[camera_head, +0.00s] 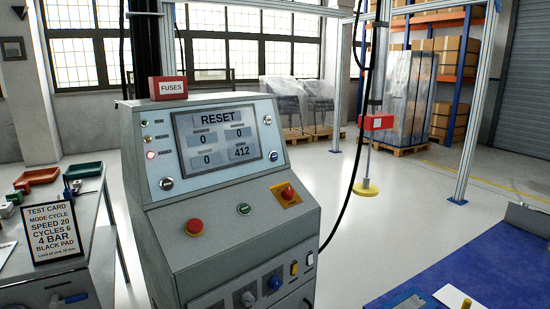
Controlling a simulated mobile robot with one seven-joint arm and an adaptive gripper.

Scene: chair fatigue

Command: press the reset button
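A grey control console (160,240) stands left of centre. Its screen (215,165) shows RESET at the top, with values 0, 0, 0 and 412. No readable label marks one button as the reset button. A blue button (274,283) is on the lower front panel. A small green button (244,209) sits on the sloped panel between a red mushroom button (194,226) and a red button on a yellow plate (287,192). My gripper is not in view.
A bench (95,225) with trays and a test card (52,233) stands left of the console. A blue surface (460,260) fills the lower right. A metal frame post (473,110) and a hanging yellow pad (366,188) are to the right. Floor between is clear.

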